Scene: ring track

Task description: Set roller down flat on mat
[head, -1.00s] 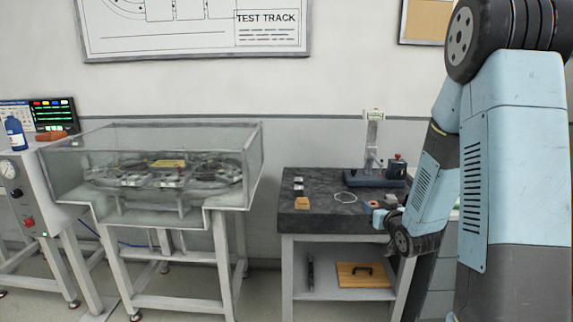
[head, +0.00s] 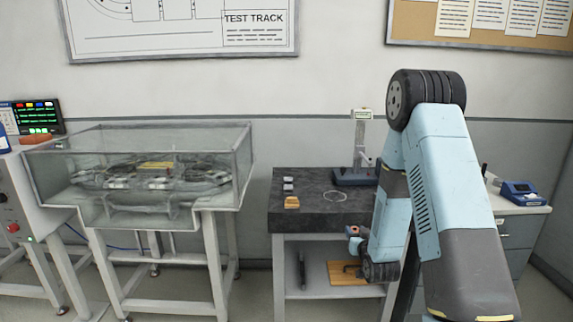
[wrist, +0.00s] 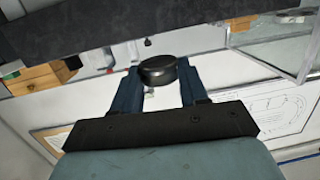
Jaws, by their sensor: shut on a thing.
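In the wrist view my gripper (wrist: 160,77) has its two dark blue fingers shut on a dark, short, round roller (wrist: 158,67). The roller sits between the fingertips, apart from other surfaces as far as I can tell. In the head view my arm hangs by the bench's front right side, and the roller is hidden. The bench has a dark speckled top (head: 322,213) with a thin pale ring outline (head: 335,196) on it. I cannot tell a separate mat apart on this top.
Small pale blocks (head: 288,185) and a wooden block (head: 292,202) sit on the bench's left part. A stand (head: 361,150) rises at its back. A glass tank (head: 150,165) stands to the left. A cabinet with a blue device (head: 522,193) stands to the right.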

